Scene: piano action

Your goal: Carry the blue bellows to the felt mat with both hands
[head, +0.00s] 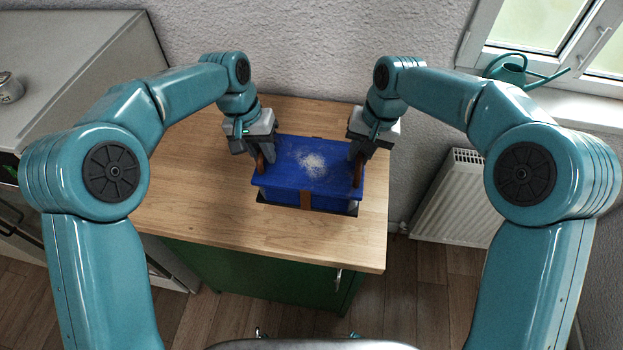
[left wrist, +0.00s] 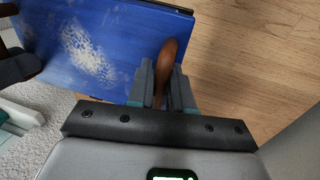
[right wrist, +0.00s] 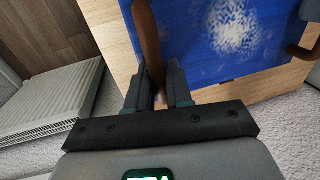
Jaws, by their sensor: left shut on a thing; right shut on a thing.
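The blue bellows (head: 309,178) is a box with a worn pale patch on top, a brown strap on its front and a brown handle at each end. It is over the right part of the wooden counter top. My left gripper (head: 262,158) is shut on the left handle, which shows between its fingers in the left wrist view (left wrist: 168,62). My right gripper (head: 358,160) is shut on the right handle, seen in the right wrist view (right wrist: 146,45). A dark flat edge (head: 335,210) shows under the bellows; I cannot tell whether it is the felt mat.
The wooden counter top (head: 215,205) is clear left of and in front of the bellows. A white radiator (head: 452,198) stands right of the counter. A teal watering can (head: 508,70) is on the window sill. A grey cabinet (head: 75,75) is at left.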

